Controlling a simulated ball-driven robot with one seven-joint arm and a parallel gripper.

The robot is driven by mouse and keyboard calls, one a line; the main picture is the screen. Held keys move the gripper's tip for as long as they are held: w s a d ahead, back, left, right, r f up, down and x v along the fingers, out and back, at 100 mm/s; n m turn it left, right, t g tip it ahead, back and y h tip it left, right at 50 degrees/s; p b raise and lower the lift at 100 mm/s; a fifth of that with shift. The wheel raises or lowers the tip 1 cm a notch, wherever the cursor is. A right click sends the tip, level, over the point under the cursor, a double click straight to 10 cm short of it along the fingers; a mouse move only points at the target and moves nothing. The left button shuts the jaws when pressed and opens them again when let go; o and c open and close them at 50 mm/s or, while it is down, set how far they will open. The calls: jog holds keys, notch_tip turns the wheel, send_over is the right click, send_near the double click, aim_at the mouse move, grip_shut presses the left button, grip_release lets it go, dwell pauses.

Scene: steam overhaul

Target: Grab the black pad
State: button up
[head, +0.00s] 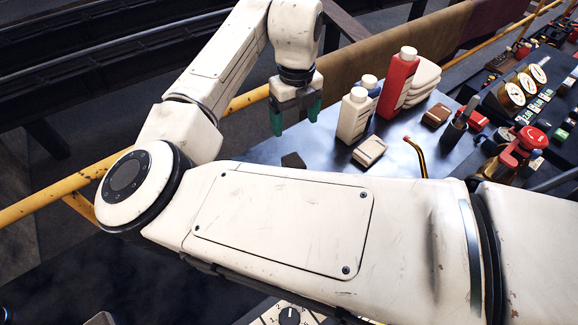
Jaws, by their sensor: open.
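A small dark, flat block, which looks like the black pad (293,160), lies on the dark tabletop (325,150) near its left end. My arm crosses in front of this area, so the pad's near side may be partly hidden. My gripper (295,116) has green fingertips. It hangs pointing down above and just behind the pad in the picture, apart from it. Its fingers are spread and nothing shows between them.
Right of the gripper stand a cream bottle (352,118), a red bottle (397,85) and a white cloth stack (424,76). A cream block (369,152) and brown block (436,114) lie nearby. A red vise (522,148) and gauges (514,94) are farther right. A yellow rail (60,188) runs left.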

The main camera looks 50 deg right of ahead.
jog(key=b, duration=0.4)
send_over(294, 161)
notch_tip(294, 161, down, 5)
notch_tip(294, 161, down, 11)
jog(key=shift+r+p, duration=0.15)
jog(key=shift+p, duration=0.8)
jog(key=shift+c, duration=0.5)
jog(key=c, duration=1)
jog(key=shift+r, duration=0.2)
